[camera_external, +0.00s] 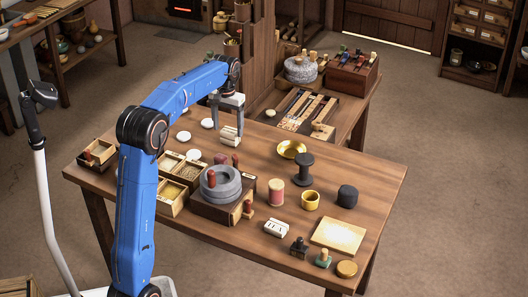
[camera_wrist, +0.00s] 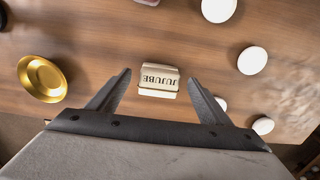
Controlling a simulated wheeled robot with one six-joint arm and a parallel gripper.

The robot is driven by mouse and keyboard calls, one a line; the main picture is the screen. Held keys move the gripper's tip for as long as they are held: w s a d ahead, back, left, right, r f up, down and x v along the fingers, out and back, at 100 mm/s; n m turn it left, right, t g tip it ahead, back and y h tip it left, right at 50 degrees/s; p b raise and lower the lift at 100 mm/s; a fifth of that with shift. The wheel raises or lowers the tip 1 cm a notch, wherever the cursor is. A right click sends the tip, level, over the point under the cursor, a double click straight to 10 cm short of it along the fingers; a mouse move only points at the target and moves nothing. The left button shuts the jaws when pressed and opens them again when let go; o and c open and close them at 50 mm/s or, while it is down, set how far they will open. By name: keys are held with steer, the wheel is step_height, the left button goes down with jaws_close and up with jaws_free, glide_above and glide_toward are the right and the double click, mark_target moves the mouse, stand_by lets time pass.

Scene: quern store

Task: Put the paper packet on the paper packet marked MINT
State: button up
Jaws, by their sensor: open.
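A pale paper packet (camera_wrist: 158,80) marked JUJUBE lies on the wooden table in the wrist view, seen between the fingertips of my gripper (camera_wrist: 160,86). In the external view my gripper (camera_external: 228,119) is open and points down over this pale packet (camera_external: 230,136). Its side shows bands, and I cannot tell whether it is one packet or a stack. The fingers do not visibly hold it. A second white packet-like block (camera_external: 277,228) with dark marks lies near the table's front edge; its marks are too small to read. I cannot read MINT anywhere.
White discs (camera_external: 183,136) lie left of the packet. A brass dish (camera_external: 291,149), black spool (camera_external: 304,170) and yellow cup (camera_external: 311,201) stand to its right. A stone quern (camera_external: 227,184) and open wooden boxes (camera_external: 171,204) are in front. Bare table lies right of the dish.

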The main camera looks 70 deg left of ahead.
mark_target(228, 132)
step_height(228, 132, up, 11)
steer(key=shift+f, duration=0.2)
stand_by(0.4)
